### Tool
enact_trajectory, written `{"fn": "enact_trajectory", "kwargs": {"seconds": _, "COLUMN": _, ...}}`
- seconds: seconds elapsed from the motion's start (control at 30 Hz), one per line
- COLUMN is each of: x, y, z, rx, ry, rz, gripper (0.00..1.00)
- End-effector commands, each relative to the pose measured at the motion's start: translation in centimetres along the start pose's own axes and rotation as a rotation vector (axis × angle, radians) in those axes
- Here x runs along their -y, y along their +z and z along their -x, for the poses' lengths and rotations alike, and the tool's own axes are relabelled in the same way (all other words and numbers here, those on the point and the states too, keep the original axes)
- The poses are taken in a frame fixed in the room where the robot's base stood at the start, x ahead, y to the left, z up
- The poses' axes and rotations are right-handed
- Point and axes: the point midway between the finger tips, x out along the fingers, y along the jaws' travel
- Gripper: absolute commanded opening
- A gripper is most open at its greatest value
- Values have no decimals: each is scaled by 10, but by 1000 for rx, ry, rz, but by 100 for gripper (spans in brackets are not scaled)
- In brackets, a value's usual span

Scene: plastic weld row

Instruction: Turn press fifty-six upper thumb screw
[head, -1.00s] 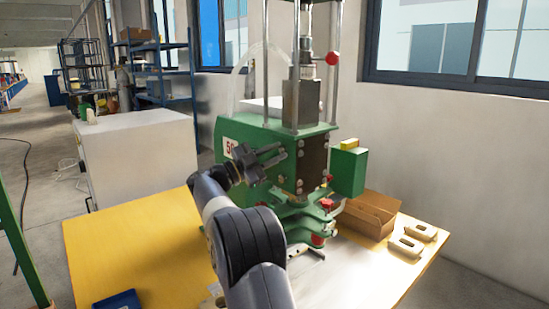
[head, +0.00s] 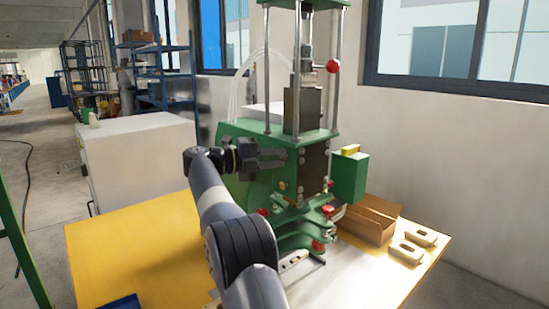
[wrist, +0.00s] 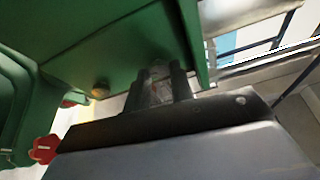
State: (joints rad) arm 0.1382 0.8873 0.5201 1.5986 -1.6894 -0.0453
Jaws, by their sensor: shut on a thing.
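The green press (head: 245,135) stands on the yellow table, with its grey steel column and rods above. My gripper (head: 284,158) reaches in from the left, level, at the side of the press body. Its two dark fingers also show in the wrist view (wrist: 160,85), shut on a small greyish piece between their tips against the green face. This fits the upper thumb screw, but the fingers hide most of it. A small brass-coloured screw (head: 283,186) sits below the gripper and also shows left of the fingers in the wrist view (wrist: 100,90).
Red knobs (head: 263,212) and green clamp plates (head: 305,225) sit low on the press. A green box (head: 350,177) projects at its right. A cardboard box (head: 368,222) and pale parts (head: 407,252) lie to the right. The yellow table (head: 130,240) is mostly clear at left.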

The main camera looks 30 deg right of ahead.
Motion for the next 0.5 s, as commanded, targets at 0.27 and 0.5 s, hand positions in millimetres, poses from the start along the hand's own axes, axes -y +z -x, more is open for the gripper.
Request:
{"fn": "enact_trajectory", "kwargs": {"seconds": 0.27, "x": 1, "y": -1, "z": 0, "rx": -2, "ry": 103, "rz": -242, "gripper": 0}}
{"fn": "enact_trajectory", "kwargs": {"seconds": 0.5, "x": 2, "y": -2, "z": 0, "rx": -3, "ry": 191, "rz": -452, "gripper": 0}}
